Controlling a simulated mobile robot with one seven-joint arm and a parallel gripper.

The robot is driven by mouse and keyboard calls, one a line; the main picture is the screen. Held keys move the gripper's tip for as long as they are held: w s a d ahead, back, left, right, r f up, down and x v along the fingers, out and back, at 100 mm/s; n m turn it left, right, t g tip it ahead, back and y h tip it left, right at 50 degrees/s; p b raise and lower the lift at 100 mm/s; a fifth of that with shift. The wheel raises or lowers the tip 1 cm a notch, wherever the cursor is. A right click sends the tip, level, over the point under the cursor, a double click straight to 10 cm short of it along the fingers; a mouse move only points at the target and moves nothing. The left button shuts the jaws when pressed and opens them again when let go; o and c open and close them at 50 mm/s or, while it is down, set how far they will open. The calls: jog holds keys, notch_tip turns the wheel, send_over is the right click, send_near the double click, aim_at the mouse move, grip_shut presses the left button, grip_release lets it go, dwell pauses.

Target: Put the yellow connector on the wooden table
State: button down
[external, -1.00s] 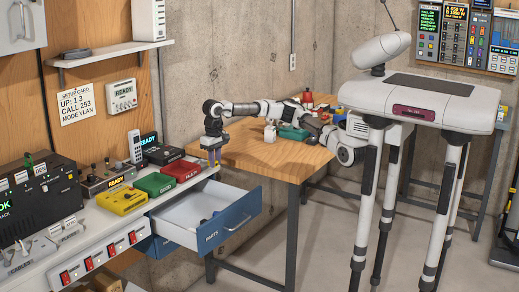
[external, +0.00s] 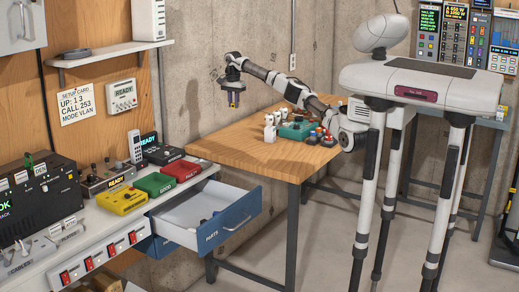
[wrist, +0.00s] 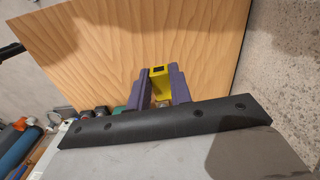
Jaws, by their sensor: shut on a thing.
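The yellow connector (wrist: 159,84) is gripped between the two dark purple-grey fingers of my gripper (wrist: 160,90) in the wrist view. Its far end shows a dark opening; the rest is hidden by the fingers. In the external view my gripper (external: 234,101) points down and hangs in the air above the back left part of the wooden table (external: 235,150). The connector is very small there. The table's wood top (wrist: 120,50) fills much of the wrist view, apart from the connector.
White items (external: 269,128), a green box (external: 296,130) and red and blue pieces (external: 322,137) stand on the table's right part. The left part is clear. An open blue drawer (external: 222,232) is below left, beside a bench with yellow, green and red boxes.

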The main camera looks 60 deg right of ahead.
aim_at(240, 147)
jog(key=shift+s+d+m, duration=0.2)
jog(key=shift+d+m, duration=0.2)
jog(key=shift+d, duration=0.85)
notch_tip(240, 147, down, 20)
jog(key=p, duration=0.3)
jog(key=shift+p, duration=0.3)
jog(key=shift+f, duration=0.15)
jog(key=c, duration=1.3)
grip_release()
notch_tip(240, 147, up, 12)
jog(key=b, duration=0.4)
